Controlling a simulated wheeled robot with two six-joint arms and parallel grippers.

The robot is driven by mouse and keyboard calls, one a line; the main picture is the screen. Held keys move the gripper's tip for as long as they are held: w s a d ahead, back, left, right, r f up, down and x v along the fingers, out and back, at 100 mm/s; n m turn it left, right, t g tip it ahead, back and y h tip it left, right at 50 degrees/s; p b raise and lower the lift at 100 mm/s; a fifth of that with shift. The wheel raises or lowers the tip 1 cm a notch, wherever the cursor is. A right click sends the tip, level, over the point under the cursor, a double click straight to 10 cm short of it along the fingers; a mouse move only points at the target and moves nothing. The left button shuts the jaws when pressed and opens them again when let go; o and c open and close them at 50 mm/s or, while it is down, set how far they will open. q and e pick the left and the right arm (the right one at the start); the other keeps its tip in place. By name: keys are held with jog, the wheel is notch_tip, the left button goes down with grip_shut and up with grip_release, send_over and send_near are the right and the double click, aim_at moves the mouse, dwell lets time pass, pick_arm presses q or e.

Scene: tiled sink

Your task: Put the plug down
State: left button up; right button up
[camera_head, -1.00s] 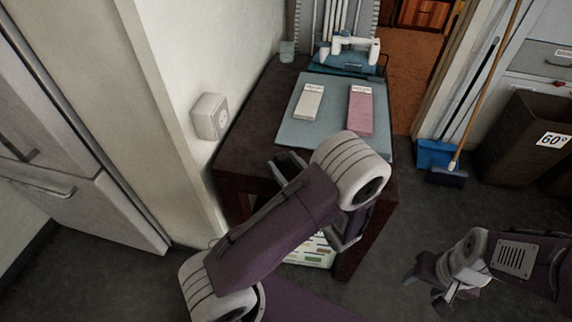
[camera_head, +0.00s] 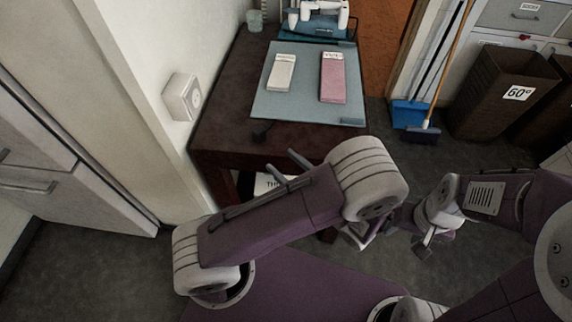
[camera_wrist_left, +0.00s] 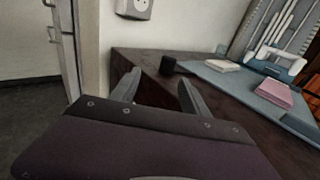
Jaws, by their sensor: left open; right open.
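The small black plug (camera_head: 262,133) lies on the dark brown table (camera_head: 215,118), near its front left part and just off the corner of the blue-grey mat. It also shows in the left wrist view (camera_wrist_left: 168,65) as a dark block beyond my fingertips. My left gripper (camera_head: 281,160) is open and empty, at the table's front edge and apart from the plug. Its two spread fingers also show in the left wrist view (camera_wrist_left: 158,82). My right gripper (camera_head: 425,243) is open and empty, low at the right, away from the table.
A white wall socket (camera_head: 182,97) is on the wall left of the table. The mat (camera_head: 310,100) holds a white box (camera_head: 282,72) and a pink box (camera_head: 332,78). A white and teal device (camera_head: 318,20) stands behind. A brown bin (camera_head: 500,95) is at right.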

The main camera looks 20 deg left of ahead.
pick_arm(q)
jog(key=s+a+f+n+g+h, duration=0.3)
jog(key=s+n+g+h, duration=0.2)
jog(key=s+n+g, duration=0.15)
jog(key=s+a+f+n+g+h, duration=0.3)
jog(key=s+n+g+h, duration=0.15)
jog(key=n, duration=0.35)
jog(key=w+d+n+t+h, duration=0.1)
jog(key=n+h, duration=0.1)
jog(key=n, duration=0.1)
jog(key=w+d+r+n+t+h, duration=0.1)
jog(key=w+n+h, duration=0.1)
jog(key=n, duration=0.1)
jog(key=w+d+n+t+h, duration=0.1)
jog(key=n+t+h, duration=0.1)
jog(key=n, duration=0.1)
jog(key=shift+w+r+n, duration=0.25)
jog(key=shift+w+r, duration=0.1)
